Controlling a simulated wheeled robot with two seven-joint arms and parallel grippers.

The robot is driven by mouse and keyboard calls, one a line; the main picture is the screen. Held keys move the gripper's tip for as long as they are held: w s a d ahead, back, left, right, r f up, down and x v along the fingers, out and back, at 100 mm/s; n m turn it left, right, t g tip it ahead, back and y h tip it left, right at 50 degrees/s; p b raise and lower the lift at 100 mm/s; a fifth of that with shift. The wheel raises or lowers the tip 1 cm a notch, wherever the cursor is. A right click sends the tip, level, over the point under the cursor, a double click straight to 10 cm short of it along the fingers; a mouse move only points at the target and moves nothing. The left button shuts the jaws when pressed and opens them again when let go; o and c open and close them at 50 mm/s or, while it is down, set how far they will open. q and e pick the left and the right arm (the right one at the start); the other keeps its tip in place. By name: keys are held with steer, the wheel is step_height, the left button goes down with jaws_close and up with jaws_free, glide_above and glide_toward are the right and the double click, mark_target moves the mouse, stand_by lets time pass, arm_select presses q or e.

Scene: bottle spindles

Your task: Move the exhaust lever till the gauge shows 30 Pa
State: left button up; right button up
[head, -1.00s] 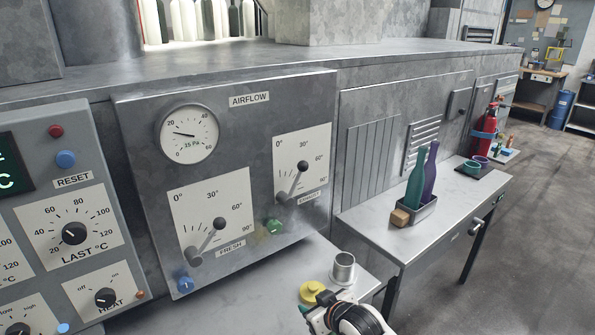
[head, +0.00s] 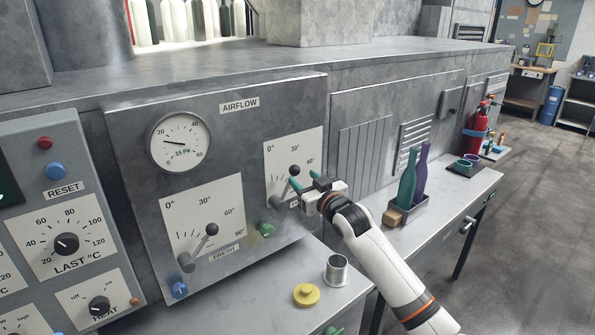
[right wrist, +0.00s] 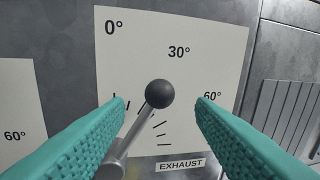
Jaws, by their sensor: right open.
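The exhaust lever (head: 294,171) has a black ball knob and stands on the right scale of the airflow panel (head: 255,120). In the right wrist view its knob (right wrist: 160,94) lies between my two teal fingers, with a gap on both sides, and its shaft runs down to the lower left. My right gripper (head: 307,181) is open at the lever. It partly hides the exhaust label in the head view. The round gauge (head: 180,143) has its needle pointing left, a little below the 20 mark; its small printed reading is hard to make out. My left gripper is not in view.
The fresh lever (head: 211,230) stands on the left scale, close by. Bottles (head: 407,180) stand on the side table to the right.

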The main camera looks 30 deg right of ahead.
mark_target(298, 174)
steer(key=shift+w+d+p, duration=0.15)
steer(key=shift+w+p, duration=0.2)
steer(key=shift+w, duration=1.85)
jaws_close()
steer(key=shift+d, duration=0.1)
